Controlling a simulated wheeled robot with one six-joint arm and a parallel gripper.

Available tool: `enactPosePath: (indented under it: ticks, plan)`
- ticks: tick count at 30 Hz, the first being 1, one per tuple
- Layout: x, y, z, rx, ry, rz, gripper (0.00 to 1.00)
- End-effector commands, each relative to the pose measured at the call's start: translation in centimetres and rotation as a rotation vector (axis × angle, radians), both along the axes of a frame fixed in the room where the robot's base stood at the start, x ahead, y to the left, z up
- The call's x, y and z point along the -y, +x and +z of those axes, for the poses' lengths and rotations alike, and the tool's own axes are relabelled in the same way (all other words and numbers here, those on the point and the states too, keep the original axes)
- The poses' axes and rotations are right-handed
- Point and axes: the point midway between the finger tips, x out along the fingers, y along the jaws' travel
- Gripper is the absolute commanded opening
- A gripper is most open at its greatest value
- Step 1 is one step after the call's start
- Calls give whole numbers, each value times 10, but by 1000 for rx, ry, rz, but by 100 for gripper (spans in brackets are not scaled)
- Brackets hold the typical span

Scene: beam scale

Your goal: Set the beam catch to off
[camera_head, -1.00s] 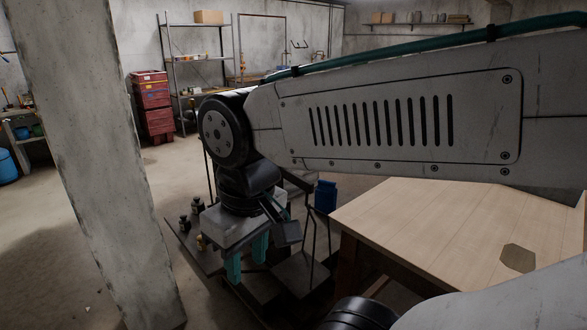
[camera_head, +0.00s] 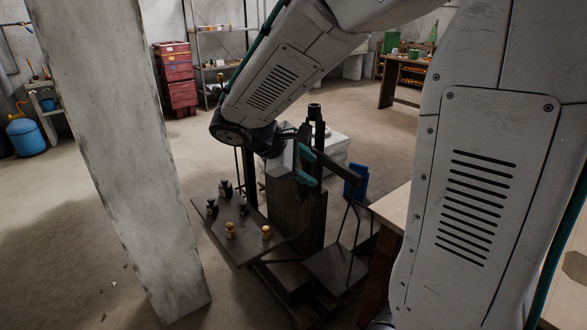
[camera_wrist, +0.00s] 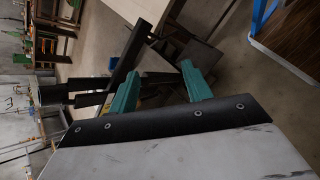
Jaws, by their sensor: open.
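The beam scale's dark upright column (camera_head: 292,205) stands on the floor in the head view. Its slanted beam (camera_head: 340,172) shows beside my gripper. A large left pan (camera_head: 228,228) holds several black and brass weights, and a second platform (camera_head: 335,268) lies at right. I cannot tell contact. I cannot make out the beam catch or its setting.
A concrete pillar (camera_head: 112,150) stands at left. A wooden table (camera_head: 392,208) is close at right, partly behind my arm. A blue container (camera_head: 355,182) stands behind the scale. Red crates (camera_head: 174,80) and a shelf are at the back.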

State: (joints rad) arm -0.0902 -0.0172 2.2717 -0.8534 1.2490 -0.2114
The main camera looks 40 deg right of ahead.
Motion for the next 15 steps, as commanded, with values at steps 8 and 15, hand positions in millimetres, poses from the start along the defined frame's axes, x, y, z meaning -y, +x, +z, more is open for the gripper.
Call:
enactPosePath:
  ticks: [8, 15]
  plan:
    - [7, 105, -51, -244, -278, 336, 49]
    - [4, 143, -76, -326, -376, 468, 49]
